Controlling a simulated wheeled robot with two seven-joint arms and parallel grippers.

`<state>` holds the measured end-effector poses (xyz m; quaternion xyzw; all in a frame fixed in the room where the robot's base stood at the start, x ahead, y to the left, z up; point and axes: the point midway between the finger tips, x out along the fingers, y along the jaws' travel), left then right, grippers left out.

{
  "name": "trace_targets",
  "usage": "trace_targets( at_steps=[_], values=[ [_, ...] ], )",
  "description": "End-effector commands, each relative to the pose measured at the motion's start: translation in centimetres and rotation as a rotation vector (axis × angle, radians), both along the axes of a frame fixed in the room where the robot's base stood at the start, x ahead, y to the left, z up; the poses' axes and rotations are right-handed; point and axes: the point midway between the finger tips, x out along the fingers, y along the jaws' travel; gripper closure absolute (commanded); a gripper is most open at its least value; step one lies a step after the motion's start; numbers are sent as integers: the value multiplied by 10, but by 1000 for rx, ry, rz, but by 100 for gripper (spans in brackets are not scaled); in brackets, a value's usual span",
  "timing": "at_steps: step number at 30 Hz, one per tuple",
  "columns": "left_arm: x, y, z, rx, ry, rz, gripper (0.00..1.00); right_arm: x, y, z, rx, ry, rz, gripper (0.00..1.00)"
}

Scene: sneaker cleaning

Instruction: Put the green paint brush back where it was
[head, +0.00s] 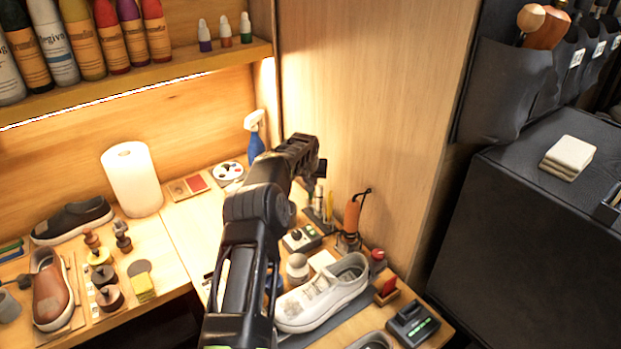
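Several thin upright tools (328,206), yellowish and greenish, stand at the back of the bench against the wood panel. They are too small for me to tell which, if any, is the green paint brush. My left arm rises from the bottom, left of centre, and bends right. Its gripper (319,169) is at the far end, dark and partly hidden by my own wrist, just above these tools. I cannot tell whether it is open or shut, or whether it touches one of them. My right gripper is not in view.
A white sneaker (322,296) lies right of my arm. An orange-handled tool (352,214) stands behind it, and a blue spray bottle (255,140) stands behind my arm. A paper roll (132,180) and brown shoe (52,290) are left. A wood panel (365,100) bounds the back.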

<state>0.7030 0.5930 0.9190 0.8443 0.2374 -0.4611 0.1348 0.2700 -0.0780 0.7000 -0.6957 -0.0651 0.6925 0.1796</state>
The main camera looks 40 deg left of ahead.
Motion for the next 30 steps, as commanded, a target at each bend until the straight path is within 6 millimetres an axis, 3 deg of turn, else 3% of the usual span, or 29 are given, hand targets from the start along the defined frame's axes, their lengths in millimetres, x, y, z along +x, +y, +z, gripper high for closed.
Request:
trace_targets(
  at_steps=[8,9,16,30],
  values=[
    [0,0,-4,1,-1,0,100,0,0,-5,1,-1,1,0],
    [0,0,-3,0,-1,1,84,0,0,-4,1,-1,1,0],
    [0,0,-2,0,0,0,65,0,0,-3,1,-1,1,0],
    [-3,-1,6,2,-1,-1,65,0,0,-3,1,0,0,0]
  ],
)
